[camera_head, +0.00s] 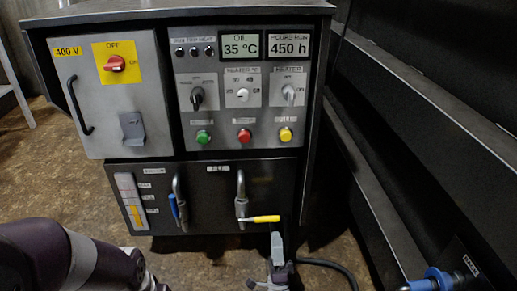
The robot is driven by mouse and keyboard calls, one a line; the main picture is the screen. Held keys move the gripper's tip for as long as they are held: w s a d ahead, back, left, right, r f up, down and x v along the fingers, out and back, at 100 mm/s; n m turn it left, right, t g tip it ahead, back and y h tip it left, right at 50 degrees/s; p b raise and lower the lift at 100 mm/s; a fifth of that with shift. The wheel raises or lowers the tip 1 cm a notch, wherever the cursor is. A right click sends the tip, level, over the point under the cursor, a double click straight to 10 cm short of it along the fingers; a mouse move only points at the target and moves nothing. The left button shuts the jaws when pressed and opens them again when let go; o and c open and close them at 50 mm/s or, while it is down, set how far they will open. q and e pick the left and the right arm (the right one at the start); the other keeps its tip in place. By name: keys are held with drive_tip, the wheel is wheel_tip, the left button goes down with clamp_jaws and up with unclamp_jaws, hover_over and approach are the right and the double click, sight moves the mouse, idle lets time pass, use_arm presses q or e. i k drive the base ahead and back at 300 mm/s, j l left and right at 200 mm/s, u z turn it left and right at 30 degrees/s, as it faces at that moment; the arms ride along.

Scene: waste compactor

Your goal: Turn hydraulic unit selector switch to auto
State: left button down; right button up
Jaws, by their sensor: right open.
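The hydraulic unit selector switch (197,98) is a black knob on the grey control panel, in the left column above the green button. Its small labels are hard to read, and the knob looks roughly upright; I cannot tell its exact position. My right gripper (278,243) shows at the bottom centre, open, with no object seen in it. It is below and to the right of the switch, well apart from it, in front of the cabinet's lower part. My left arm (60,255) enters at the lower left; its gripper is out of the frame.
Beside the switch are a white knob (243,95) and a grey heater switch (289,94). Green, red and yellow buttons sit below. A red rotary switch (115,63) is at left. A yellow-handled valve (262,219) sticks out low. Dark machinery (430,120) stands at right.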

sight(197, 95)
drive_tip(key=k, duration=1)
